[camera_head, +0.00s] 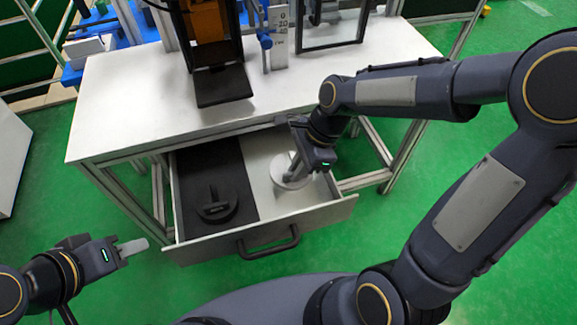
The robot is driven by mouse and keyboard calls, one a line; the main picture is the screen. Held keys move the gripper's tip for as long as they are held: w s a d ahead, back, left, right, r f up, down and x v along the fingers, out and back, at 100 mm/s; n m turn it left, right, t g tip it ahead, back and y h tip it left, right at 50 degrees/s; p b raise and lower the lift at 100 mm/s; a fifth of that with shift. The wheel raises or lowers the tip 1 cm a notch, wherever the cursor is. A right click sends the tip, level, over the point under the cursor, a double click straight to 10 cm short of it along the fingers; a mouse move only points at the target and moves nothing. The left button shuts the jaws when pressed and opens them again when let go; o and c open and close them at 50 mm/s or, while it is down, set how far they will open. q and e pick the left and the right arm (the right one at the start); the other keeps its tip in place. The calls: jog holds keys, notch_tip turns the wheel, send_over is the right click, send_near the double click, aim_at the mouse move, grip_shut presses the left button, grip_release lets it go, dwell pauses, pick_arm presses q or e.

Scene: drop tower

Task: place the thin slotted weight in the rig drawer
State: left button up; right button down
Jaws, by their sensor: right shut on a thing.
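The rig drawer (335,212) is pulled out from under the white-topped table. A pale, thin disc, which looks like the thin slotted weight (283,174), is in the right, light-floored part of the drawer. My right gripper (296,160) reaches down into the drawer and is shut on this weight, hiding part of it. I cannot tell whether the disc touches the drawer floor. My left gripper (134,247) is left of the drawer, outside it and apart from everything. Its fingers overlap in this view, so its opening is unclear.
A thicker black weight with a raised handle (216,207) lies on the dark left part of the drawer. The drawer handle (268,243) sticks out in front. The tabletop (130,100) carries a rig with a black plate (222,86) and a framed panel (330,35).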

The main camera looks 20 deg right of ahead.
jog(key=shift+f+b, duration=1.15)
jog(key=shift+f, duration=2)
jog(key=shift+f, duration=0.15)
jog(key=c, duration=1.5)
grip_release()
jog(key=shift+d+r, duration=0.1)
jog(key=shift+r, duration=0.25)
jog(key=p+v, duration=0.5)
jog(key=v, duration=0.6)
jog(key=s+d+r+n+t, duration=0.1)
jog(key=s+r+n+t, duration=0.1)
jog(key=s+n, duration=0.4)
jog(key=s+d+r+n+t, duration=0.2)
jog(key=s+r+n+t, duration=0.1)
jog(key=s+n, duration=0.4)
jog(key=n, duration=0.3)
jog(key=shift+s+r+t+h, duration=0.15)
jog(key=shift+s+t+h, duration=0.15)
jog(key=shift+s+t, duration=0.1)
